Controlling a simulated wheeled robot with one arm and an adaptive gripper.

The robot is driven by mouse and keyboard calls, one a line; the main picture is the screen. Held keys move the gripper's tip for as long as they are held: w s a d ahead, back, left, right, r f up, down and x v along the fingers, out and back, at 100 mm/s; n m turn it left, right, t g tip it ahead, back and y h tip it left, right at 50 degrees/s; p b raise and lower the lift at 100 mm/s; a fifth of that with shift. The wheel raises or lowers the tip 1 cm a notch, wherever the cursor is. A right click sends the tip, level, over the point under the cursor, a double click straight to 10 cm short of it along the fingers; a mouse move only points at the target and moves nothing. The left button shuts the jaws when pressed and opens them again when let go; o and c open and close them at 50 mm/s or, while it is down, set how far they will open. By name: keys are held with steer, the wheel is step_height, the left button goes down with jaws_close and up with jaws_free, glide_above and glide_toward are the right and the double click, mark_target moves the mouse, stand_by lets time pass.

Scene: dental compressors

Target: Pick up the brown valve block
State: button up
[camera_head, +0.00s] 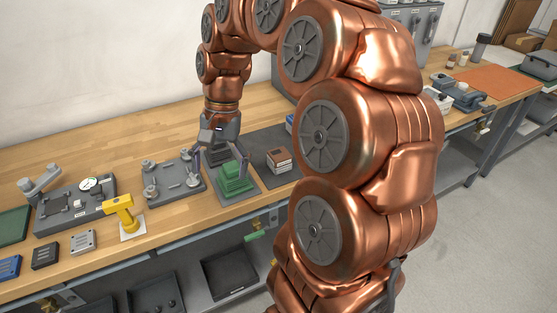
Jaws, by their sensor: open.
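The brown valve block (279,159) sits on a dark grey mat (259,143) on the wooden bench, just left of my large copper arm. My gripper (220,163) points down to the left of the brown block, over a grey tray that holds a green block (236,180). Its fingers are apart, and I see nothing held between them. The gripper is apart from the brown block. Part of the mat's right side is hidden by my arm.
A grey fixture plate (174,183) stands left of the green block. Further left are a yellow tool (122,215), a fixture with a gauge (76,205) and several small blocks. A blue object (289,124) shows behind the brown block. Bare wood lies along the back left.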

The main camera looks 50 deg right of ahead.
steer(key=w+d+f+m+t, duration=0.1)
steer(key=w+d+m, duration=0.35)
steer(key=d, duration=0.55)
steer(key=m+t+y+b, duration=0.1)
steer(key=m+b, duration=0.1)
steer(key=m, duration=0.5)
glide_toward(280, 153)
steer(key=shift+s+a+f, duration=0.2)
steer(key=shift+a+f, duration=0.45)
steer(key=shift+a, duration=0.05)
steer(key=shift+d+f+m, duration=0.15)
steer(key=shift+f+m, duration=0.1)
steer(key=shift+m, duration=0.1)
steer(key=shift+x, duration=1.1)
steer(key=shift+w+p+x, duration=0.1)
steer(key=shift+p+x, duration=0.4)
steer(key=shift+x, duration=0.85)
steer(key=shift+w+p+x, duration=0.15)
steer(key=shift+p+x, duration=0.3)
steer(key=shift+x, duration=0.9)
steer(key=shift+d, duration=0.25)
steer(key=c, duration=1.4)
steer(key=shift+r, duration=0.15)
